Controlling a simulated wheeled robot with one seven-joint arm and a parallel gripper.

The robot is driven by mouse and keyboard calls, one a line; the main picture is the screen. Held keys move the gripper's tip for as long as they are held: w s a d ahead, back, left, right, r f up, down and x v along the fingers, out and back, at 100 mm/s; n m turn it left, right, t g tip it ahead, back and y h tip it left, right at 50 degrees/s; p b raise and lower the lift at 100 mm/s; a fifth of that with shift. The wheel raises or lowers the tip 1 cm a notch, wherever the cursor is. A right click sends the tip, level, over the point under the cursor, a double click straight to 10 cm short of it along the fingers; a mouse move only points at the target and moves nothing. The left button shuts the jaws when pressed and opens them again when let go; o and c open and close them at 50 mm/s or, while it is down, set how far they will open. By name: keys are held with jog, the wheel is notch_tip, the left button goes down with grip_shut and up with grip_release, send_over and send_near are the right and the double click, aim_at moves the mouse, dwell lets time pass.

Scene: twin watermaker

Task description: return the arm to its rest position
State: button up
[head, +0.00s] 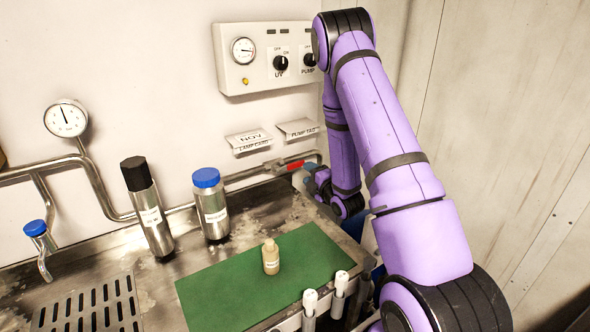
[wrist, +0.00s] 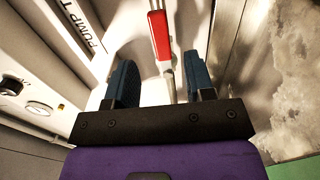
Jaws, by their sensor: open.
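My purple arm (head: 385,120) is raised and folded over on the right side of the head view. Its end reaches down to the pipe at the back of the bench. My gripper (head: 300,178) is beside the red valve handle (head: 294,165) there, partly hidden by my wrist. In the wrist view my gripper (wrist: 160,78) is open, with two dark blue fingers set apart. The red handle (wrist: 160,35) and its pipe show beyond and between the fingers. Nothing is held. I cannot tell whether a finger touches the handle.
A control panel (head: 265,58) with knobs is on the wall above. A black-capped bottle (head: 150,215), a blue-capped bottle (head: 212,210) and a small tan bottle (head: 271,258) on a green mat (head: 220,295) stand left of my arm. White-capped tubes (head: 310,302) are at the front. A wall (head: 500,110) is close on the right.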

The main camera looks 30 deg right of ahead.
jog(key=s+a+r+m+g+h, duration=0.1)
jog(key=s+a+r+m+g, duration=0.25)
jog(key=r, duration=0.65)
jog(key=s+a+r+m+g+h, duration=0.1)
jog(key=a+r+m+g, duration=0.25)
jog(key=r+m, duration=0.45)
jog(key=s+a+r+m+g, duration=0.2)
jog(key=s+a+r, duration=0.1)
jog(key=s, duration=0.6)
jog(key=s+a+r+m+g+y, duration=0.1)
jog(key=s+a+r, duration=0.3)
jog(key=s, duration=0.6)
jog(key=s+a+r+m+g+y, duration=0.1)
jog(key=s+a+r+m+g, duration=0.1)
jog(key=s, duration=0.8)
notch_tip(320, 180, up, 2)
jog(key=a+m, duration=0.1)
jog(key=a, duration=0.1)
jog(key=shift+a+r+m+g, duration=0.25)
jog(key=shift+a+m+g, duration=0.05)
jog(key=shift+m+g, duration=0.1)
jog(key=shift+c, duration=0.5)
